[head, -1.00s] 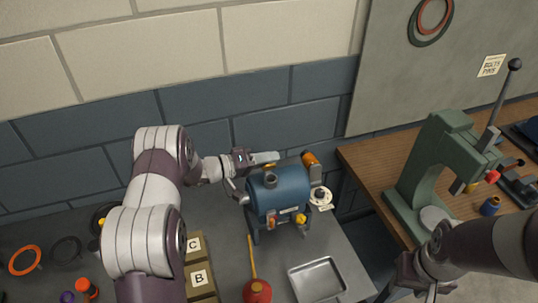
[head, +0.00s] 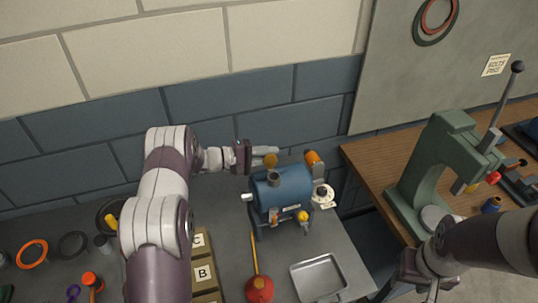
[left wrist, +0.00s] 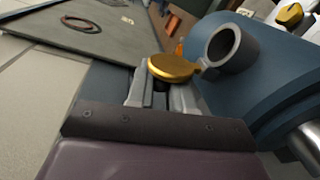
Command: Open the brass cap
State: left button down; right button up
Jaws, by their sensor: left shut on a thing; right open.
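The brass cap (head: 271,160) is a round golden disc at the back of the blue casing (head: 290,189). In the left wrist view the cap (left wrist: 172,67) sits beside the open mouth of a short grey neck (left wrist: 224,46), not over it. A small bracket shows between cap and neck. My left gripper (head: 264,153) is shut on the cap; in the left wrist view its two fingers reach up to the cap's underside. The fingers' exact contact is partly hidden by the disc. My right gripper (head: 408,283) is open and empty at lower right, away from the casing.
A metal tray (head: 319,279), a red round object with a yellow stick (head: 259,288) and lettered boxes (head: 203,273) lie in front of the casing. An orange-ended part (head: 313,158) stands right of the cap. A green press (head: 437,165) stands on the wooden bench.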

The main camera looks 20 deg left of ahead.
dwell(0.3)
pick_arm(q)
jog(key=c, duration=1.1)
grip_release()
jog(key=shift+o, duration=0.2)
jog(key=shift+a, duration=0.1)
jog(key=shift+s+a+f, duration=0.1)
jog(key=shift+a, duration=0.15)
jog(key=b+v, duration=0.5)
jog(key=v, duration=0.7)
jog(key=shift+a, duration=0.1)
